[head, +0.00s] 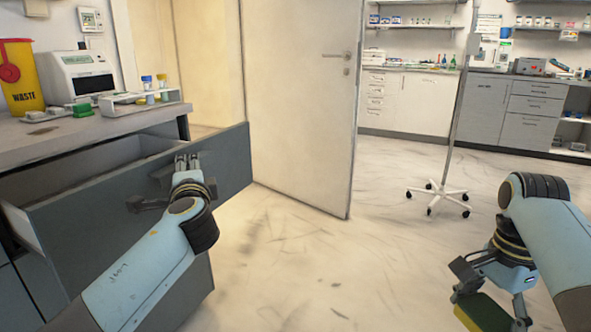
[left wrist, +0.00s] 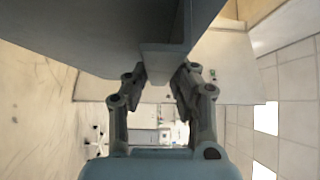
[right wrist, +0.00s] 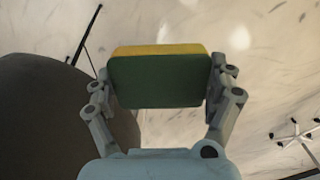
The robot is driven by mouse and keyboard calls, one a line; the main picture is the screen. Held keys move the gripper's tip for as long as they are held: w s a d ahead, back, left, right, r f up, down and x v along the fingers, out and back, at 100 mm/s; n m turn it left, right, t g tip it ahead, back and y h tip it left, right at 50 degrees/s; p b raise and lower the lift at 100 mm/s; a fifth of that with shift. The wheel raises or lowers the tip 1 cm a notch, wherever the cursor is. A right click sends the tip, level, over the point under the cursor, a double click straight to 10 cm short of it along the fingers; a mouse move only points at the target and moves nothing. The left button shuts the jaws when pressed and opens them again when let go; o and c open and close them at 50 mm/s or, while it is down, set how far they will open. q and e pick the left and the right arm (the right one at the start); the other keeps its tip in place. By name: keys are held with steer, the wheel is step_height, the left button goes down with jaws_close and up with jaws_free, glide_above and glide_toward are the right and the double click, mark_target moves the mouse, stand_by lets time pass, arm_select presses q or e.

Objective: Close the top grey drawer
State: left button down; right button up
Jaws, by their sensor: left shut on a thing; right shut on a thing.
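The top grey drawer (head: 110,205) stands open under the counter at the left. Its inside (head: 75,170) shows behind the tall front panel. My left gripper (head: 187,160) is at the outer face of that front. In the left wrist view, its fingers (left wrist: 162,75) are shut on a grey bar that stands out from the panel, which looks like the drawer handle (left wrist: 165,58). In the head view, my wrist partly hides this grip. My right gripper (head: 487,302) is shut on a green and yellow sponge (right wrist: 158,82), held above the floor away from the drawer.
The counter (head: 60,140) carries a yellow waste bin (head: 20,85), a white device (head: 78,75) and a tube rack (head: 140,102). An open white door (head: 295,100) stands beyond the drawer. A wheeled stand (head: 437,190) is farther right. The middle floor is clear.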

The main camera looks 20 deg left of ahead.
arm_select(q)
steer(key=a, duration=0.4)
steer(key=a+b, duration=0.1)
steer(key=a, duration=0.3)
steer(key=a+f, duration=0.1)
steer(key=a, duration=0.3)
steer(key=shift+w+a+b, duration=0.2)
steer(key=shift+w+b, duration=0.1)
steer(key=shift+w, duration=0.05)
arm_select(e)
step_height(320, 180, down, 2)
steer(key=shift+s+f, duration=0.1)
arm_select(q)
steer(key=w+a+b, duration=0.1)
steer(key=a+b, duration=0.3)
steer(key=a, duration=1)
steer(key=shift+r, duration=0.15)
arm_select(e)
step_height(320, 180, down, 6)
steer(key=shift+s, duration=0.35)
arm_select(q)
steer(key=shift+a, duration=0.1)
steer(key=c, duration=1.4)
jaws_free()
steer(key=shift+a, duration=0.1)
steer(key=shift+o, duration=1)
steer(key=shift+a, duration=0.1)
steer(key=shift+r, duration=0.1)
arm_select(e)
steer(key=shift+a, duration=0.15)
